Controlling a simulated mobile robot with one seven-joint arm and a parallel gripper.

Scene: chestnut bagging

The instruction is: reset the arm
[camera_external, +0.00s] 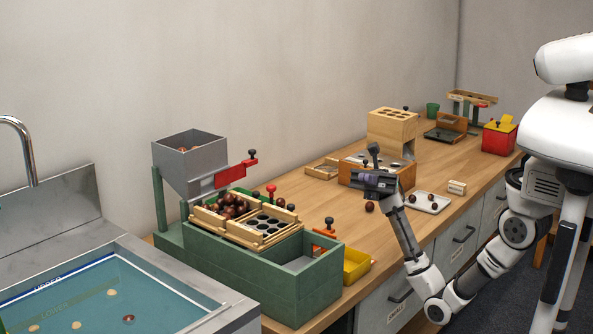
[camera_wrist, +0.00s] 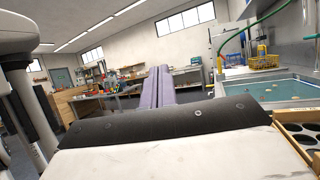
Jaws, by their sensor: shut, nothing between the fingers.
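My gripper (camera_external: 368,181) is raised over the wooden counter in the external view, in front of the wooden box station. Its two purple fingers (camera_wrist: 158,86) lie side by side in the wrist view, with no object between them. The wrist view looks out level across the room. My arm rises from the counter's front side at the right and bends up to the gripper. The exact fingertips are hard to make out in the external view.
A grey hopper (camera_external: 190,160) on a green stand (camera_external: 262,270) is at the left, beside a sink (camera_external: 110,290). A yellow bin (camera_external: 356,265), a loose chestnut (camera_external: 369,207) and a white tray (camera_external: 428,203) lie near my arm. A red box (camera_external: 498,139) stands farther back.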

